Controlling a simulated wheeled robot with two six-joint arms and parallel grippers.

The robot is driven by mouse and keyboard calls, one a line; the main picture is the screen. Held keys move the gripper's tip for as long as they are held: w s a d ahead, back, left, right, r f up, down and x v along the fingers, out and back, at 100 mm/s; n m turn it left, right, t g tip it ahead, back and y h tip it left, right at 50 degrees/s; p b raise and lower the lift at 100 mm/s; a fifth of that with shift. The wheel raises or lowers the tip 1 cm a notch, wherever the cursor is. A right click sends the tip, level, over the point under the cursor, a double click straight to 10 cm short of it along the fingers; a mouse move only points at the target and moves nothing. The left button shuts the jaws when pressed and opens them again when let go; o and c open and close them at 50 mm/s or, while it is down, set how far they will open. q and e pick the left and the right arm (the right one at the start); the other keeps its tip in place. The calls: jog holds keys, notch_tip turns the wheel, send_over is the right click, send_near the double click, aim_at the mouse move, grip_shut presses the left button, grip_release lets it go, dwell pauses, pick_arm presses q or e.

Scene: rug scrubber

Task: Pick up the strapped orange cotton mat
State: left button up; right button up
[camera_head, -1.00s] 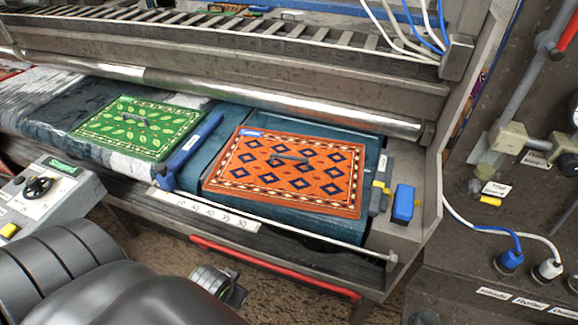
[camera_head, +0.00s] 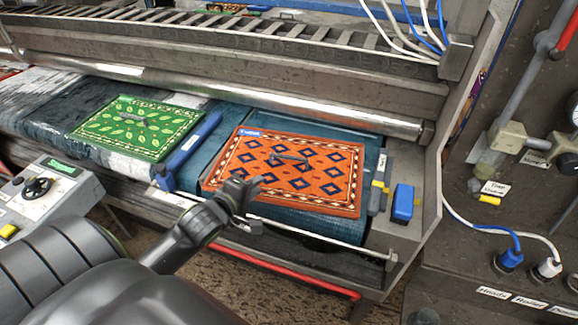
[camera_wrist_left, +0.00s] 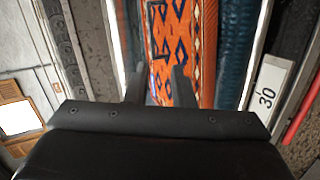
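The orange cotton mat (camera_head: 330,185), with blue diamonds, a patterned border and a small blue tag, lies flat on the teal belt. A dark strap (camera_head: 290,158) sits on its middle. My left gripper (camera_head: 243,193) is over the mat's near left edge, apart from the strap. In the left wrist view, the gripper's fingers (camera_wrist_left: 158,86) are spread and empty, with the orange mat (camera_wrist_left: 172,45) beyond them. The strap cannot be made out in that view. My right gripper is not in view.
A green leaf-patterned mat (camera_head: 137,127) lies to the left, past a blue divider (camera_head: 187,150). A metal roller (camera_head: 250,92) runs behind both mats. A thin rail (camera_head: 330,240) and a red bar (camera_head: 285,268) run along the front. A blue block (camera_head: 403,203) stands at right.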

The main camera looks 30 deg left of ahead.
pick_arm(q)
jog(key=w+n, duration=0.1)
jog(key=p, duration=0.1)
send_near(287, 158)
jog(key=shift+t, duration=0.3)
jog(key=x, duration=0.4)
jog(key=shift+d+f, duration=0.1)
jog(key=shift+d, duration=0.15)
jog(key=shift+p+x, duration=0.55)
jog(key=shift+x, duration=2.1)
jog(key=shift+a+f, duration=0.15)
jog(key=shift+s, duration=0.1)
jog(key=shift+c, duration=0.3)
grip_shut()
